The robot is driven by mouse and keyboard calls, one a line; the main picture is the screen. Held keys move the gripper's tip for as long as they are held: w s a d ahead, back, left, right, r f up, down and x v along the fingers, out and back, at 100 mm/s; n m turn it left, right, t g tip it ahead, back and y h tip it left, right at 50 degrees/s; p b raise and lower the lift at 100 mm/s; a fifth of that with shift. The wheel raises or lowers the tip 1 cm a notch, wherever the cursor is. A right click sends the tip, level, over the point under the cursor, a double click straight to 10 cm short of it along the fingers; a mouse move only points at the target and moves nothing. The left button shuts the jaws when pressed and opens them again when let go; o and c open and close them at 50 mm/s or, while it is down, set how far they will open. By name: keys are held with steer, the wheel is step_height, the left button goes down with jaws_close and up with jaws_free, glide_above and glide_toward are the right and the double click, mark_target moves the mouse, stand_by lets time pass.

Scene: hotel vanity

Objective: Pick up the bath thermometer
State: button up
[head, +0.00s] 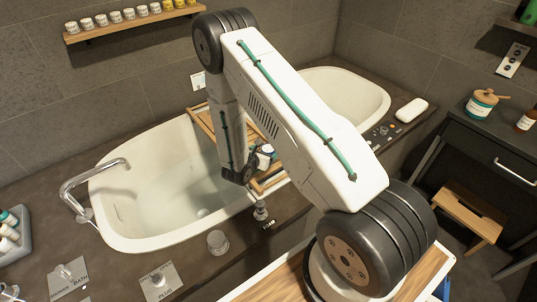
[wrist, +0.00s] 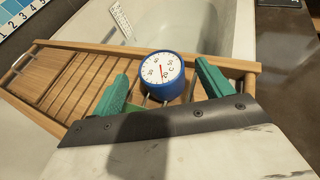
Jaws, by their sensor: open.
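The bath thermometer (wrist: 162,74) is a round blue body with a white dial and a red needle. It rests on a slatted wooden bath tray (wrist: 65,72), which also shows in the head view (head: 203,120). In the wrist view my gripper (wrist: 163,80) is open, with one green finger on each side of the thermometer. A gap shows on both sides, so the fingers do not appear to grip it. In the head view my arm hides most of the tray and the gripper's fingers.
The tray lies across a white tub (head: 150,195) with a tap (head: 95,185) at left. A second white basin (head: 350,95) is behind my arm. A soap-like white block (head: 411,110) lies on the right ledge. Labelled cards and knobs line the front counter.

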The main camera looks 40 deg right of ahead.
mark_target(267, 150)
steer(key=x, duration=0.3)
steer(key=shift+d, duration=0.2)
steer(key=c, duration=1.1)
